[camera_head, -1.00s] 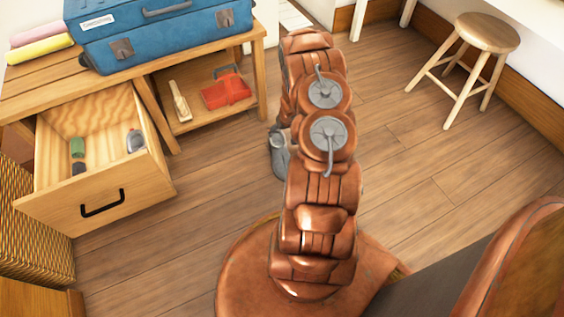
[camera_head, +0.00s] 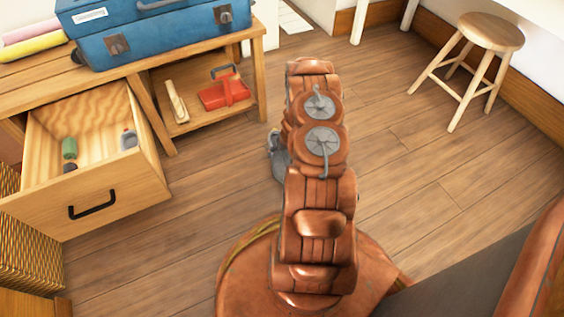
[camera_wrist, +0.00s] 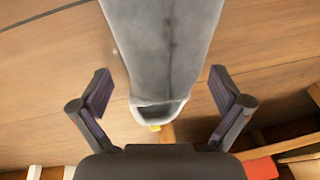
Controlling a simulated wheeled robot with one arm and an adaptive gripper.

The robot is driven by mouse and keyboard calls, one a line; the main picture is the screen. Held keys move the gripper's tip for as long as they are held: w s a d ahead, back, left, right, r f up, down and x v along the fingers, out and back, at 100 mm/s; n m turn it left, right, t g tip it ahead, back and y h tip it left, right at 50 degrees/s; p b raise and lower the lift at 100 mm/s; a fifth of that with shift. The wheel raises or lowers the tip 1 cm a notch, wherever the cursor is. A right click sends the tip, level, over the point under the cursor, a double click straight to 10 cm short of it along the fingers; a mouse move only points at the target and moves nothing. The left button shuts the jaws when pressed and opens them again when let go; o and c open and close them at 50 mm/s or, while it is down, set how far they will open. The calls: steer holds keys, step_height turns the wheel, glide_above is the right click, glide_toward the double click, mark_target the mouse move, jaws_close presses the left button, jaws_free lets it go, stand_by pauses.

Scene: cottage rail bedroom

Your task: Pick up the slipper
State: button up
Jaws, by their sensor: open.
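The grey slipper (camera_wrist: 165,45) fills the upper middle of the wrist view, with its dark opening towards my gripper's palm. It lies between my gripper's (camera_wrist: 160,72) two dark fingers, which are spread wide with a gap on each side; neither finger touches it. In the head view a grey shape that looks like the slipper (camera_head: 278,162) shows at the left edge of my arm, over the floor, partly covered by the arm. My gripper is hidden behind the arm there.
An open wooden drawer (camera_head: 95,198) holding small items juts out at left. Above it a bench (camera_head: 40,72) carries a blue suitcase (camera_head: 160,32); a red item (camera_head: 223,94) sits on its lower shelf. A stool (camera_head: 490,32) stands at upper right. Floor right of my arm is clear.

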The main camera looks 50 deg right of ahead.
steer(key=shift+w+f, duration=0.15)
steer(key=shift+f, duration=0.5)
steer(key=c, duration=1.2)
